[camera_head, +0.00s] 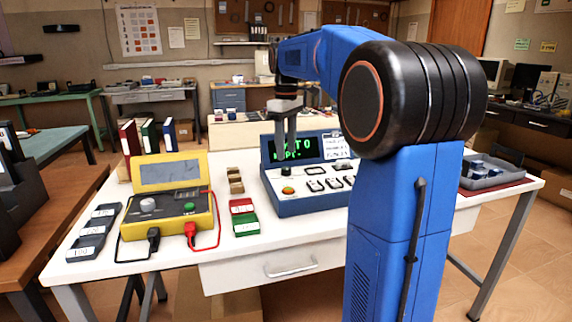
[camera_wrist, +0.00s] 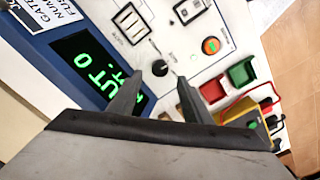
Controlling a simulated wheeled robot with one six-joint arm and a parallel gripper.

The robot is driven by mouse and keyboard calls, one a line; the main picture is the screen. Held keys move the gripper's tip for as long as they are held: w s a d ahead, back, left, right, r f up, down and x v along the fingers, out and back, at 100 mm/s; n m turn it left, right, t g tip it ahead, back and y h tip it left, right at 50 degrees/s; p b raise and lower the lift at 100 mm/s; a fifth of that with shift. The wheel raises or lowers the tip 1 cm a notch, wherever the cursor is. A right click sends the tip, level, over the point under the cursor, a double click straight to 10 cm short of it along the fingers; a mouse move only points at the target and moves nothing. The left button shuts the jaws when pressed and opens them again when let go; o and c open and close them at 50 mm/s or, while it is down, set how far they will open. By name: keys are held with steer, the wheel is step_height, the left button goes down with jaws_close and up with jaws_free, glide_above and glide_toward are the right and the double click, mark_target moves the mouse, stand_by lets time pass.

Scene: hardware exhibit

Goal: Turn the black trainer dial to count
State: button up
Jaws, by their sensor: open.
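The blue trainer (camera_head: 315,202) with a white sloping panel stands on the white table. Its dark display shows large green letters, partly hidden by my gripper; "TO" is legible in the head view and "UTO" in the wrist view. The dial also shows in the wrist view (camera_wrist: 160,68), just beyond and between my fingertips. My gripper (camera_head: 286,155) points down above the dial, open and empty. I cannot tell which setting the dial points to.
A yellow meter (camera_head: 165,210) with red and black leads stands left of the trainer. Red and green trays (camera_head: 243,222) and small brown blocks (camera_head: 235,180) lie between them. A grey tray (camera_head: 492,172) is at the right end. My arm hides the trainer's right side.

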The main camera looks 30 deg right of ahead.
mark_target(286, 168)
steer(key=shift+f, duration=2.85)
steer(key=c, duration=1.1)
